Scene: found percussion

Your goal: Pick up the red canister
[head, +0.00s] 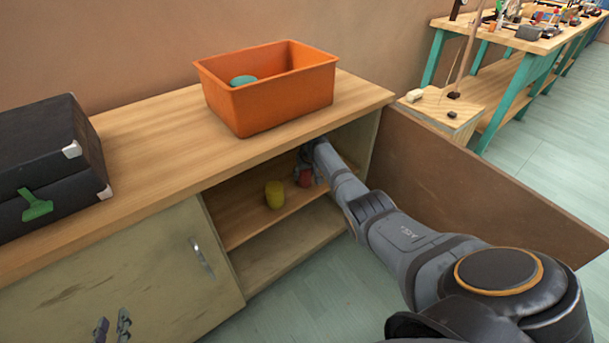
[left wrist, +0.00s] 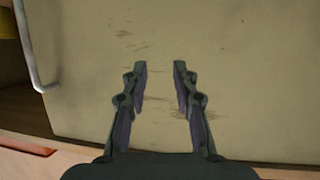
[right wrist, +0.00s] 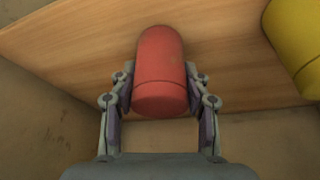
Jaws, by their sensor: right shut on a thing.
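The red canister (head: 305,178) stands on the shelf inside the open cabinet, partly hidden by my right gripper (head: 311,170). In the right wrist view, the red canister (right wrist: 160,75) is between the two fingers of my right gripper (right wrist: 160,92), which is shut on it. I cannot tell whether its base is off the shelf. My left gripper (head: 112,328) is low in front of the closed cabinet door; in the left wrist view its fingers (left wrist: 160,70) are apart with nothing between them.
A yellow canister (head: 274,195) stands on the shelf (head: 235,213) left of the red one; it also shows in the right wrist view (right wrist: 298,45). An orange bin (head: 285,100) holding a teal object (head: 243,80) and a black case (head: 50,170) stand on the cabinet top. The open door (head: 450,190) is at right.

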